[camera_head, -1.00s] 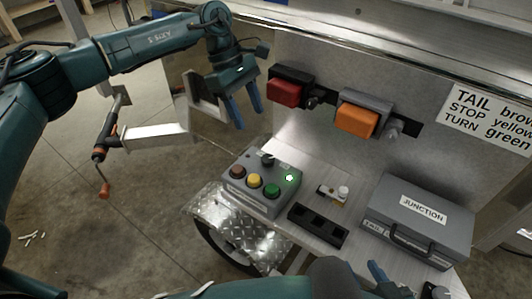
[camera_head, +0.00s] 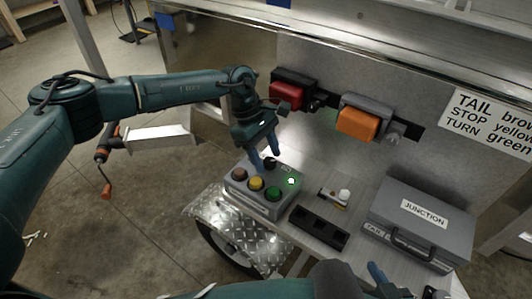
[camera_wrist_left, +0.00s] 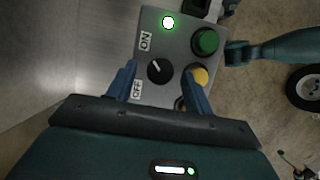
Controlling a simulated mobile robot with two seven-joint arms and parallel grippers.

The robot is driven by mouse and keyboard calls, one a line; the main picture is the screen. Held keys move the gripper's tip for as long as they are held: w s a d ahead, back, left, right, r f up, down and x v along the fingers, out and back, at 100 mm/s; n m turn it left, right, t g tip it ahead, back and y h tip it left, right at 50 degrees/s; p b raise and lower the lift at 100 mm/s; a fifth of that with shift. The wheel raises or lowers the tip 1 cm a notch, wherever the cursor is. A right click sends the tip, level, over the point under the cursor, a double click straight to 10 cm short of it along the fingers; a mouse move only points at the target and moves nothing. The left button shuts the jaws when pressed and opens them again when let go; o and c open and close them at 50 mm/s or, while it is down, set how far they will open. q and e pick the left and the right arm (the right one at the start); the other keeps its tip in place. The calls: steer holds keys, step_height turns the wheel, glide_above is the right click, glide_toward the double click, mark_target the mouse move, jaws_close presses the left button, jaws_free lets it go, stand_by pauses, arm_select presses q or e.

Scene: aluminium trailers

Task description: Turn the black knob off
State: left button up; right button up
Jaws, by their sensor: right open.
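The grey control box (camera_head: 237,193) stands on the metal ledge with brown, yellow and green buttons on top. The black knob (camera_wrist_left: 160,71) sits between the ON and OFF labels in the left wrist view, its white mark pointing up and left, nearer ON. A green light (camera_wrist_left: 168,22) is lit beside the ON label; it also shows in the head view (camera_head: 291,181). My left gripper (camera_head: 265,162) is open just above the box, with its blue fingers on either side of the knob (camera_wrist_left: 158,92). My right gripper (camera_head: 378,274) is partly visible at the bottom, open.
A junction case (camera_head: 419,219) and a black slotted tray (camera_head: 318,229) are to the right of the box. Red (camera_head: 286,96) and orange (camera_head: 357,122) lamps are on the panel behind. A jack handle (camera_head: 106,152) is at the left.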

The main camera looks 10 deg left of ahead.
arm_select(q)
steer(key=c, duration=1)
steer(key=shift+o, duration=0.2)
